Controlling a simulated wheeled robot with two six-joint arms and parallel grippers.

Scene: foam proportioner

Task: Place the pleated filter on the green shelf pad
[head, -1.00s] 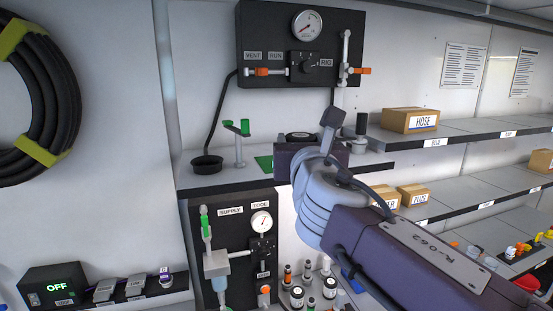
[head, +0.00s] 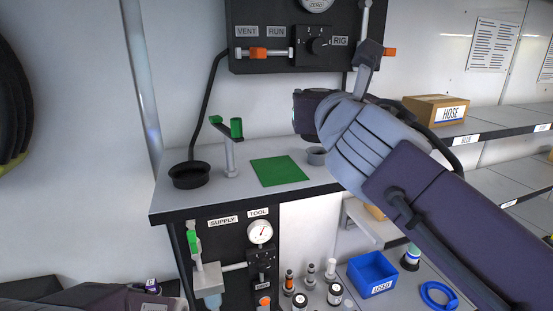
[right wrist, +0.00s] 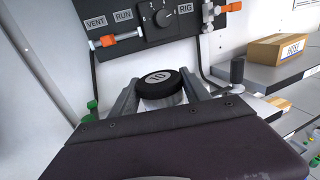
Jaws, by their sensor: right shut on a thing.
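The green shelf pad (head: 279,171) lies flat and bare on the grey shelf in the head view. My left gripper is out of view.
A black cup (head: 190,176) and a post with green arms (head: 230,145) stand left of the pad. A small grey ring (head: 316,155) sits right of it. A gauge panel (head: 300,45) is on the wall behind. A HOSE box (head: 436,109) is at right.

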